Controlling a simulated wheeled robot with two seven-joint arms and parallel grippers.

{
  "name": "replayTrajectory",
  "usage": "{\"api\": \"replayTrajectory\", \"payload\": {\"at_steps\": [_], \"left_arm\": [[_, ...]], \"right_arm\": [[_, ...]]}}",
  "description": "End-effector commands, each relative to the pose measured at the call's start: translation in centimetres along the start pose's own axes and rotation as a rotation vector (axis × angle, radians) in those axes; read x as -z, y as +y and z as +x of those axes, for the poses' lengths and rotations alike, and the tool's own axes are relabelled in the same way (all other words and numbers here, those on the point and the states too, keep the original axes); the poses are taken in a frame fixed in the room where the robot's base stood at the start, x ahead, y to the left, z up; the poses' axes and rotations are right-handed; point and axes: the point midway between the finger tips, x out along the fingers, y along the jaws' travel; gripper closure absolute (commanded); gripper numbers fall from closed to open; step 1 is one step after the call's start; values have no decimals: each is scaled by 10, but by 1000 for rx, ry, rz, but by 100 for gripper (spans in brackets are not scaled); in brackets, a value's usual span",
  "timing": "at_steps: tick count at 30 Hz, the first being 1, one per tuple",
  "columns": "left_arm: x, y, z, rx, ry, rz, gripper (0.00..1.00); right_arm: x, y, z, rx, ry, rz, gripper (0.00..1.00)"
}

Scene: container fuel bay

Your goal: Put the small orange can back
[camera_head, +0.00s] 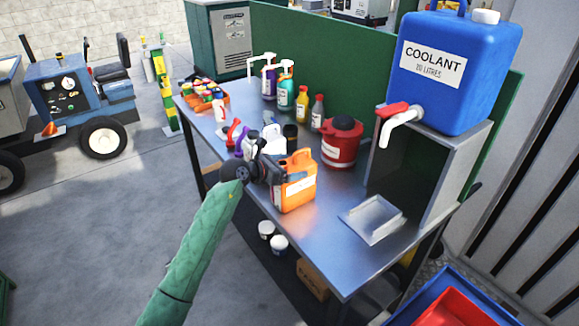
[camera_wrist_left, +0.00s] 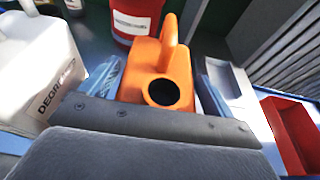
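The small orange can (camera_head: 300,193) stands upright near the front edge of the metal workbench (camera_head: 345,267). It has a pale label and a handle on top. In the left wrist view the can (camera_wrist_left: 160,65) shows its dark round opening towards me. My left gripper (camera_head: 272,174) is at the can's left side in the head view. In the wrist view its two fingers (camera_wrist_left: 160,85) lie on either side of the can, very close to it. I cannot tell whether they press on it. My right gripper is in neither view.
A red can (camera_head: 341,146) stands behind. A blue coolant container (camera_head: 455,75) with a tap sits on a shelf at right. A shallow metal tray (camera_head: 373,220) lies to the right. A white jug (camera_wrist_left: 35,75) is close left of the gripper. Bottles (camera_head: 302,105) stand further back.

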Motion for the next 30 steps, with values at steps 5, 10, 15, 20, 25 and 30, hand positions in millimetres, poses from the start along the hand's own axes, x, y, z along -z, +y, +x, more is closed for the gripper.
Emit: {"api": "replayTrajectory", "payload": {"at_steps": [5, 10, 15, 20, 25, 30], "left_arm": [[0, 0, 0, 0, 0, 0, 1], [-1, 0, 0, 0, 0, 0, 1], [1, 1, -9, -1, 0, 1, 1], [2, 0, -33, -2, 0, 4, 1], [2, 0, -63, -1, 0, 3, 1], [2, 0, -91, -2, 1, 2, 1]], "right_arm": [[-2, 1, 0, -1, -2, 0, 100], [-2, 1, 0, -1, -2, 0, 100], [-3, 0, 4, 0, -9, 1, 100], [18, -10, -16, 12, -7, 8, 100], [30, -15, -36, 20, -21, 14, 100], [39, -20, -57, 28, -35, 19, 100]]}}
